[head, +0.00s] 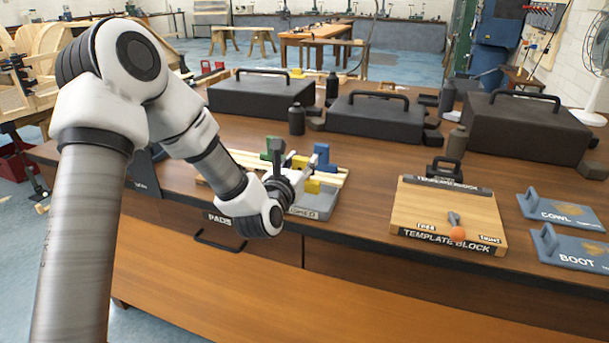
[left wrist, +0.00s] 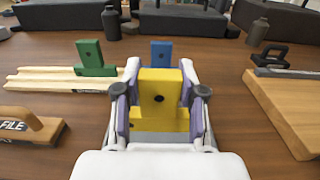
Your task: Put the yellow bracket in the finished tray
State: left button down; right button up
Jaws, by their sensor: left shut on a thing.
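My left gripper (head: 303,178) is shut on the yellow bracket (left wrist: 160,96), which stands upright between its two fingers in the left wrist view. A bit of yellow shows by the fingers in the head view. The grey finished tray (head: 322,210) is at the table's front, right by the gripper, its label partly hidden by my left arm. Grey surface shows just below the bracket in the wrist view; I cannot tell whether they touch. A blue bracket (head: 322,157) stands behind the gripper. A green bracket (left wrist: 92,60) stands on pale wooden rails to the left.
A wooden template block (head: 446,208) with an orange ball on it lies to the right. Blue-grey plates labelled COWL (head: 561,210) and BOOT (head: 575,249) lie farther right. Black cases (head: 375,118) line the back. Bare tabletop lies between tray and template block.

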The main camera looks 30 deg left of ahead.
pick_arm(q)
jog(key=f, duration=0.1)
jog(key=w+f, duration=0.1)
jog(key=f, duration=0.1)
jog(key=shift+d+f, duration=0.1)
jog(key=shift+f, duration=0.35)
jog(key=c, duration=0.7)
grip_release()
